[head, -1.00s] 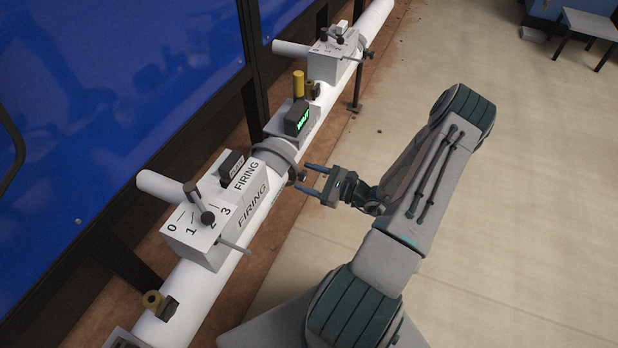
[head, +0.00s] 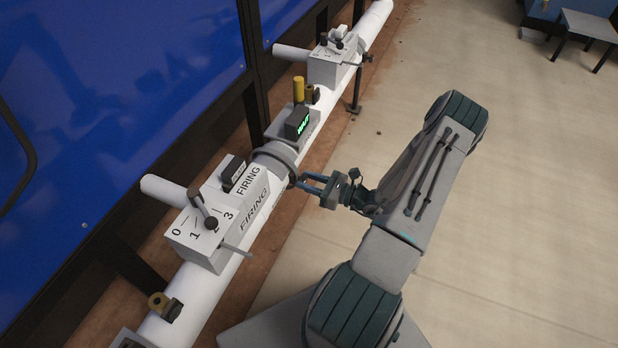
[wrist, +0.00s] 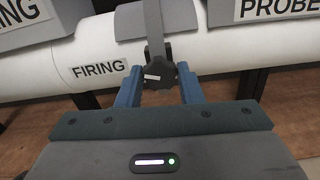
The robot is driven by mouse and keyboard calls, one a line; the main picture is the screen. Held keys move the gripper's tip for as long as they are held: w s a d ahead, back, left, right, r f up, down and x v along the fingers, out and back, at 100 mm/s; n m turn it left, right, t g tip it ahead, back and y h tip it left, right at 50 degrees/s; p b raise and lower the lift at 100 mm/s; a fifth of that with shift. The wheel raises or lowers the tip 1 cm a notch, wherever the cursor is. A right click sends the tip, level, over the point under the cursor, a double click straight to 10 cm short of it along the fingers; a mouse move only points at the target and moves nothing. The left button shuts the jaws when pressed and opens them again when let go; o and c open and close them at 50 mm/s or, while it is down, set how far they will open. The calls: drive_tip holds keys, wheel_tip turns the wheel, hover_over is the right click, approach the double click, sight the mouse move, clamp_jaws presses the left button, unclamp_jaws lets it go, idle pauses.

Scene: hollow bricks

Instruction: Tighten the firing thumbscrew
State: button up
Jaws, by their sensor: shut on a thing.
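The firing thumbscrew is a dark lobed knob (wrist: 160,73) with a pale mark, under a grey clamp band (wrist: 154,28) on the white pipe, just right of a small FIRING label (wrist: 100,69) in the wrist view. In the head view the clamp collar (head: 274,157) sits past the FIRING box (head: 203,245); the knob is small and partly hidden there. My gripper (wrist: 159,82) has its blue fingers on either side of the knob, shut on it. In the head view my gripper (head: 303,183) reaches the collar from the right.
The FIRING box carries a lever (head: 211,222) and a 0–3 scale. A green-lit display box (head: 299,123) and a yellow post (head: 298,89) stand beyond the collar. A second lever box (head: 333,68) is farther along. Open floor lies to the right.

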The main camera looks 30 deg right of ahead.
drive_tip(key=m+p, duration=0.1)
drive_tip(key=m, duration=0.2)
drive_tip(key=shift+r+m+p, duration=0.1)
drive_tip(key=shift+m+p, duration=0.3)
drive_tip(key=m+p, duration=0.1)
drive_tip(key=m, duration=0.2)
drive_tip(key=shift+m, duration=0.3)
drive_tip(key=m+p, duration=0.1)
drive_tip(key=m, duration=0.2)
drive_tip(key=shift+m, duration=0.3)
drive_tip(key=m+p, duration=0.1)
drive_tip(key=m, duration=0.3)
drive_tip(key=shift+m, duration=0.3)
drive_tip(key=m, duration=0.3)
drive_tip(key=shift+m+p, duration=0.3)
drive_tip(key=shift+p, duration=0.1)
drive_tip(key=m, duration=0.3)
drive_tip(key=shift+m, duration=0.3)
drive_tip(key=m, duration=0.4)
drive_tip(key=shift+f+p, duration=0.2)
drive_tip(key=shift+p, duration=0.1)
drive_tip(key=shift+m, duration=1.8)
